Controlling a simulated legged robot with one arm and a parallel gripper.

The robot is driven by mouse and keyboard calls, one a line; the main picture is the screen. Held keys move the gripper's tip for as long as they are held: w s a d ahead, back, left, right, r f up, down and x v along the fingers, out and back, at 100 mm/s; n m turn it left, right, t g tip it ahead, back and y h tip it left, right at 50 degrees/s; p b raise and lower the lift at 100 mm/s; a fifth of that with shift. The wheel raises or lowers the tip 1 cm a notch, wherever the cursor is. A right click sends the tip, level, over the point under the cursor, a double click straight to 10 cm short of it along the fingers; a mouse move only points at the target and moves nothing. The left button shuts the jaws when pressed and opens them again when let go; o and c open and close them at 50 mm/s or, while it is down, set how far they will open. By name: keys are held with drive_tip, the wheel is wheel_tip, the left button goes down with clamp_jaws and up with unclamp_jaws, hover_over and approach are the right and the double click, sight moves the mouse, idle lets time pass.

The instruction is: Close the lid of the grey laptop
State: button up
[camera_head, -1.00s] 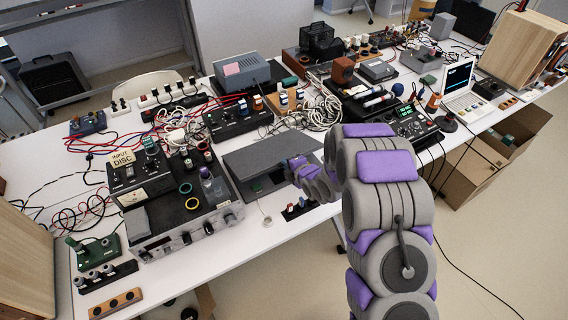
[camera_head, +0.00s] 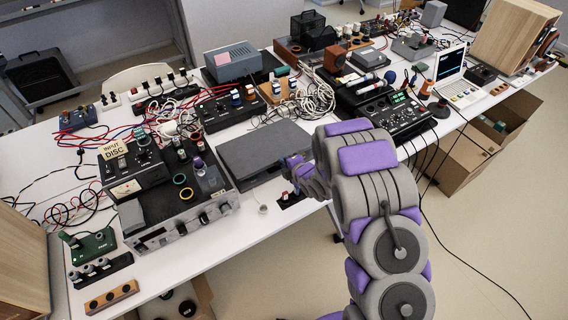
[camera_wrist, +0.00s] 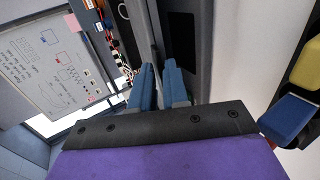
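The grey laptop (camera_head: 262,146) lies on the white table, right of the large audio unit. In the head view its lid is low, almost flat over the base; a remaining gap at the front is hard to judge. My gripper (camera_head: 292,164) is at the lid's front right edge, its tips partly hidden by my arm. In the wrist view my gripper's two blue fingers (camera_wrist: 157,68) stand close together with a narrow gap between them. Grey laptop surfaces (camera_wrist: 205,35) run beyond and beside the tips. I cannot tell whether the fingers touch the lid.
The audio unit (camera_head: 190,225) with knobs stands close on the laptop's left. A tape roll (camera_head: 263,209) and a small switch block (camera_head: 289,199) lie in front. A black mixer (camera_head: 398,112) stands to the right; loose cables (camera_head: 300,102) lie behind. A white laptop (camera_head: 458,88) stands open farther right.

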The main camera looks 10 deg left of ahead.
drive_tip(key=shift+o, duration=1.4)
drive_tip(key=p+v, duration=0.8)
drive_tip(key=v, duration=0.9)
drive_tip(key=shift+p, duration=0.3)
drive_tip(key=shift+s+r, duration=0.1)
